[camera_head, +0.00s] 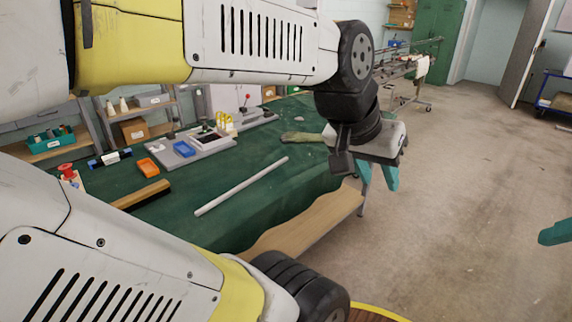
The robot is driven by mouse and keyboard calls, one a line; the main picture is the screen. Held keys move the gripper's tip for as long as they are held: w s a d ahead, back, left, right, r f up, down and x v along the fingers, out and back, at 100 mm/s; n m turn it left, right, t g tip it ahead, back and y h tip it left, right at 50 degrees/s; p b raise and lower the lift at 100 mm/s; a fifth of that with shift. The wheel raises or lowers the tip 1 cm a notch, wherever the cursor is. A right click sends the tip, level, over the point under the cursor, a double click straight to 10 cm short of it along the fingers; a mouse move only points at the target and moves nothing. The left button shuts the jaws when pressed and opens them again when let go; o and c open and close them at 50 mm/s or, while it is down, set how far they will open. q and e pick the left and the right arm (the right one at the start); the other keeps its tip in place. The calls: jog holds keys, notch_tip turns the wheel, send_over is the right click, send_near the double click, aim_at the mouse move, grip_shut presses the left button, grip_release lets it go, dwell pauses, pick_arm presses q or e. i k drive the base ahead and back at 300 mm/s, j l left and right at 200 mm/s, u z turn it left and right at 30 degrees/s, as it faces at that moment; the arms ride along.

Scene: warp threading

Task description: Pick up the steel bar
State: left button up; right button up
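The steel bar (243,186) is a thin, light grey rod. It lies diagonally on the green cloth of the workbench (215,165), with nothing on it. My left gripper (377,176) hangs beyond the right edge of the bench, to the right of the bar and apart from it. Its two teal fingers are spread, with nothing seen between them. Of my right gripper, only a teal fingertip (556,233) shows at the right edge of the view; the rest is out of frame.
Shelves stand behind. The floor (465,190) to the right is clear.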

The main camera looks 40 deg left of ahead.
aim_at(253, 178)
jog(key=i+j+u, duration=0.1)
jog(key=i+u, duration=0.6)
jog(key=u, duration=0.15)
jog(key=i+l+u, duration=0.15)
jog(key=i+u, duration=0.15)
jog(key=u, duration=0.15)
jog(key=i+u, duration=0.3)
jog(key=u, duration=0.15)
jog(key=i+u, duration=0.3)
jog(key=u, duration=0.15)
jog(key=i+l+u, duration=0.15)
jog(key=i+u, duration=0.15)
jog(key=u, duration=2.25)
jog(key=z, duration=2.1)
jog(key=k+l, duration=0.25)
jog(key=l, duration=0.15)
jog(key=k+l, duration=0.25)
jog(key=l, duration=0.2)
jog(key=u, duration=0.05)
